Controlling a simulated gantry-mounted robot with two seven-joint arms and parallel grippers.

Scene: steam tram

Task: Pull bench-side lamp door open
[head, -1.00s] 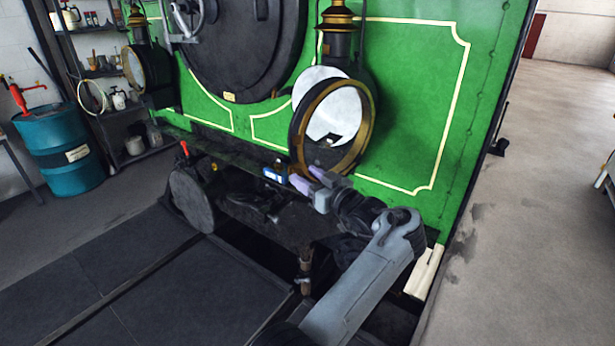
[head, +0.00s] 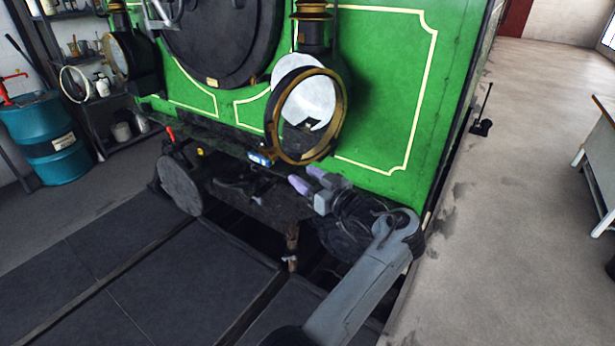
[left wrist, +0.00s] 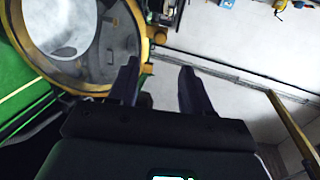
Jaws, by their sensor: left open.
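The nearer headlamp (head: 318,30) stands on the right of the green tram front. Its round brass-rimmed door (head: 341,118) stands partly open, and a pale disc (head: 290,68) shows behind and through the ring. My left gripper (head: 308,179) is open and empty just below and right of the ring's lower edge. In the left wrist view, the door's brass rim (left wrist: 78,84) fills the upper left. One finger of the left gripper (left wrist: 158,78) overlaps its right edge in the picture; contact cannot be told. My right gripper is out of view.
A second brass-rimmed lamp (head: 118,55) is on the left of the tram front. A blue drum (head: 45,140) stands beside shelves at the far left. A small blue-and-white object (head: 261,159) sits below the door.

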